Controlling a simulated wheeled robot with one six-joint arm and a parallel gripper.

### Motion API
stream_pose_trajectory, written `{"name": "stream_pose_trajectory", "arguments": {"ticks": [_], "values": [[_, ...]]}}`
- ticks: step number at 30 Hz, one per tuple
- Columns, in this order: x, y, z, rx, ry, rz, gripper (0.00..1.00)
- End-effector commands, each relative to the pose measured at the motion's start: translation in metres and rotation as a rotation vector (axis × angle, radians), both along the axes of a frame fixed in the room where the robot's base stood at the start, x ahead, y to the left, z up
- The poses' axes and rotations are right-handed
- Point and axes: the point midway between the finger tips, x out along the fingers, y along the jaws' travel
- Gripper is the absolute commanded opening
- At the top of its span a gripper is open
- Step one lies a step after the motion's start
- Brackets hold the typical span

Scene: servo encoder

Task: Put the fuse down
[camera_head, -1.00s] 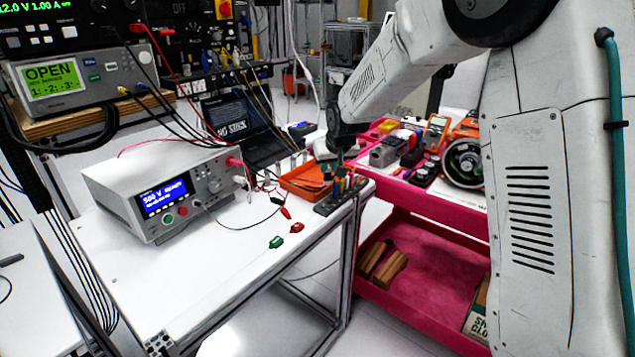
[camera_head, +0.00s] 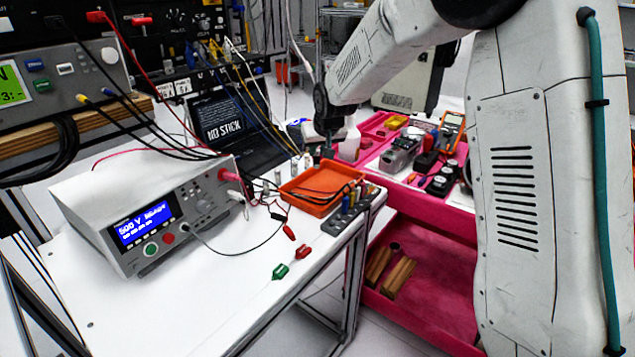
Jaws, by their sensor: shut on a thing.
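My gripper (camera_head: 327,151) is small and dark in the head view, at the end of the white arm. It hangs over the back of the white table, behind the orange tray. It is shut on the fuse, which is too small and dark there to make out. Several small silvery cylinders (camera_head: 278,178) stand on the table left of and behind the tray. A grey rack (camera_head: 337,224) with several coloured upright pieces stands at the table's right edge, apart from the gripper.
Red and green clips (camera_head: 280,271) lie in front. A pink cart (camera_head: 440,232) stands right. The table's front (camera_head: 215,300) is clear.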

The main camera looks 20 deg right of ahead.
Motion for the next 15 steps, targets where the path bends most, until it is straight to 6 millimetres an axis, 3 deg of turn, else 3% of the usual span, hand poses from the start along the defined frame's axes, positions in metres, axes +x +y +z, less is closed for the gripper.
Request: {"name": "stream_pose_trajectory", "arguments": {"ticks": [6, 15], "values": [[-0.001, -0.001, -0.042, -0.001, 0.006, -0.001, 0.0], [-0.001, 0.003, -0.07, -0.001, 0.004, 0.003, 0.0]]}}
